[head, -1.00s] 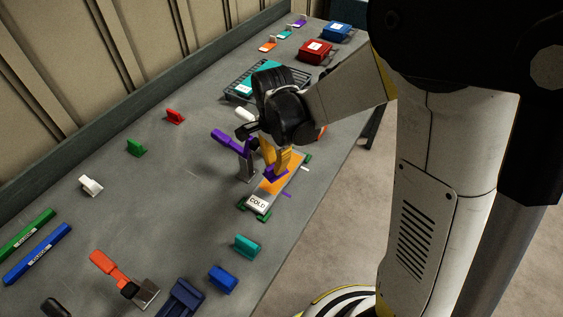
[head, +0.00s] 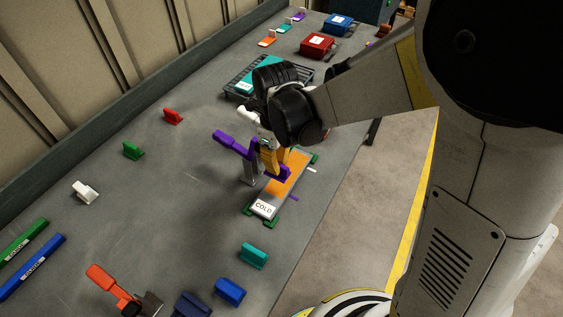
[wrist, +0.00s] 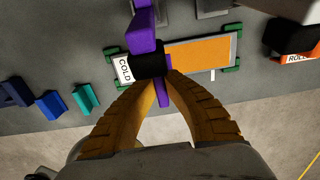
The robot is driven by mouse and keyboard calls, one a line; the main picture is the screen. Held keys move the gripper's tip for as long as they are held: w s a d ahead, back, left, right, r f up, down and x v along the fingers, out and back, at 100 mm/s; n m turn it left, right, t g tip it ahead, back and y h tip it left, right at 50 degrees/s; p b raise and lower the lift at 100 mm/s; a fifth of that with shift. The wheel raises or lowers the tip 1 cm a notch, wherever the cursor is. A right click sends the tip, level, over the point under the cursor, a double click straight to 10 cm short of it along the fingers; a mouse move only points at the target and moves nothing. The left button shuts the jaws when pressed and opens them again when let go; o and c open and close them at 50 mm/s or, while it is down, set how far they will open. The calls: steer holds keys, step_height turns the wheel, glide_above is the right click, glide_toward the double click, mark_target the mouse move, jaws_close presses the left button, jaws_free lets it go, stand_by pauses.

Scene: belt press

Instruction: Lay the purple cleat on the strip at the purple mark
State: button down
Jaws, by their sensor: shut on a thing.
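The purple cleat (head: 285,173) is between the yellow fingertips of my gripper (head: 279,165), which is shut on it. It is over the orange strip (head: 290,184), toward the end with the COLD label (head: 264,209). I cannot tell whether it touches the strip. The purple mark (head: 294,198) shows as a short line at the strip's right edge, close to the cleat. In the wrist view, the cleat (wrist: 166,97) juts out beyond the fingers, and the orange strip (wrist: 200,52) runs off to the right.
A purple-handled tool (head: 232,144) stands just left of the strip, close to my gripper. Teal (head: 254,256) and blue (head: 230,291) pieces lie in front of the strip. A rack (head: 240,92) and red box (head: 316,45) are behind.

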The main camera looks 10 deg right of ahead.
steer(key=shift+f, duration=0.1)
stand_by(0.3)
steer(key=b, duration=0.5)
glide_above(278, 187)
steer(key=shift+f, duration=2.8)
steer(key=shift+f+b, duration=0.5)
steer(key=shift+f, duration=0.15)
steer(key=c, duration=1.5)
jaws_free()
steer(key=shift+r, duration=0.15)
step_height(278, 187, up, 12)
steer(key=shift+f, duration=0.1)
